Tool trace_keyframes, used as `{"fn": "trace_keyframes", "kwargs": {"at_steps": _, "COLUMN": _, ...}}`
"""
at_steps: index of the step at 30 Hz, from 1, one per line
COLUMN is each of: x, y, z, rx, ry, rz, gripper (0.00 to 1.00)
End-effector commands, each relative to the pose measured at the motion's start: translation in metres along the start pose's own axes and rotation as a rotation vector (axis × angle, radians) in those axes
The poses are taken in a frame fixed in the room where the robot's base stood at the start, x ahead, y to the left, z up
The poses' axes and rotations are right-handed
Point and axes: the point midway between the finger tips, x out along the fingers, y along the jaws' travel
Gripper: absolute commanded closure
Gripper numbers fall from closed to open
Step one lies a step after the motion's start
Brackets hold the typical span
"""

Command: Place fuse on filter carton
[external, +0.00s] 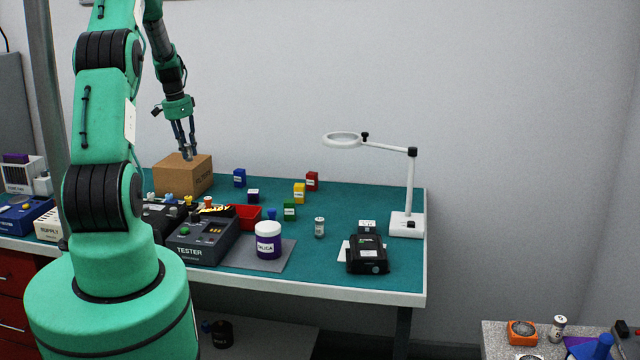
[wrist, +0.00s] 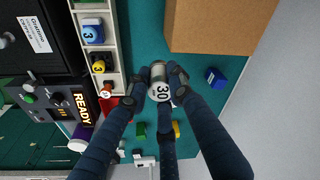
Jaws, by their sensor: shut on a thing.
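The fuse (wrist: 160,92) is a small silver and white cylinder with "30" on its end. My gripper (wrist: 160,84) is shut on it, with the dark fingers around its sides. The filter carton (wrist: 212,28) is a plain brown box at the upper right of the wrist view, apart from the fuse in that picture. In the external view the carton (external: 175,180) stands at the back left of the bench. My gripper (external: 189,156) points down there, with its fingertips at about the carton's top; the exact gap cannot be told. The fuse is barely visible in that view.
A tester (external: 205,244), a red tray (external: 245,217) and a white-lidded jar (external: 268,242) stand in front of the carton. Small coloured blocks (external: 299,193) lie to its right. A magnifier lamp (external: 408,222) stands at the right end of the bench.

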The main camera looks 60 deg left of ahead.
Motion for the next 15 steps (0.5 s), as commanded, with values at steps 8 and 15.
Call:
{"fn": "trace_keyframes", "kwargs": {"at_steps": 8, "x": -0.014, "y": 0.017, "z": 0.037, "rx": 0.004, "ry": -0.002, "rz": -0.001, "gripper": 1.00}}
{"fn": "trace_keyframes", "kwargs": {"at_steps": 15, "x": -0.013, "y": 0.019, "z": 0.042, "rx": 0.004, "ry": -0.003, "rz": 0.000, "gripper": 1.00}}
